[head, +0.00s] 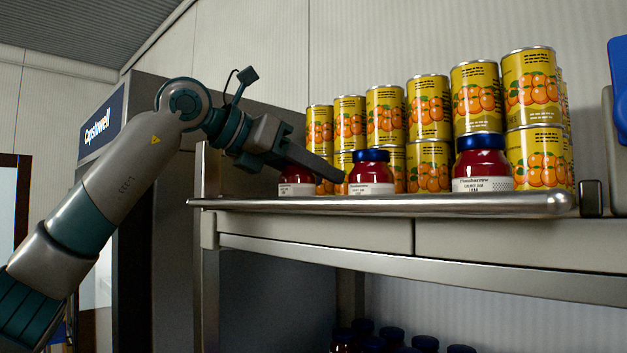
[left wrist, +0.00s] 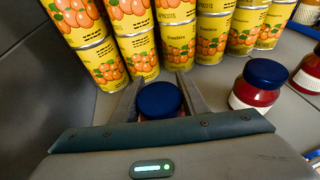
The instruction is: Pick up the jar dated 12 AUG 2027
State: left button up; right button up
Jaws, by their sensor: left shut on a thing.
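Three red jars with white labels stand in a row at the front of the shelf: a left jar (head: 296,181), a middle jar (head: 371,174) and a right jar (head: 483,166). My left gripper (head: 328,176) is shut on the left jar, whose blue lid (left wrist: 160,99) shows between the fingers in the left wrist view. One finger hides part of that jar in the head view. The middle jar also shows in the left wrist view (left wrist: 257,88), to the right and apart from the gripper. The label dates are too small to read. My right gripper is not in view.
Stacked yellow cans with orange fruit (head: 428,107) stand close behind the jars. A metal rail (head: 400,206) runs along the shelf's front edge. A dark cabinet (head: 140,200) stands to the left. More blue-lidded jars (head: 392,336) sit on a lower shelf.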

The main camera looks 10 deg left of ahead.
pick_arm(q)
jog(key=shift+s+r+b, duration=0.1)
jog(key=shift+r+b, duration=0.3)
jog(key=shift+r, duration=0.35)
notch_tip(320, 180, up, 2)
jog(key=shift+d+r+b, duration=0.1)
jog(key=shift+b, duration=0.3)
jog(key=s+d+r+b, duration=0.1)
jog(key=s+d+r, duration=0.1)
jog(key=s+d+r+b, duration=0.1)
jog(key=s+d+r, duration=0.1)
jog(key=d, duration=0.1)
jog(key=s+d+r+b, duration=0.1)
jog(key=s+d+r, duration=0.1)
jog(key=d, duration=0.1)
jog(key=shift+s+d, duration=0.1)
jog(key=shift+s, duration=0.2)
jog(key=shift+c, duration=0.6)
jog(key=shift+s+d+r+b, duration=0.35)
jog(key=shift+d+r, duration=0.05)
jog(key=shift+r, duration=0.05)
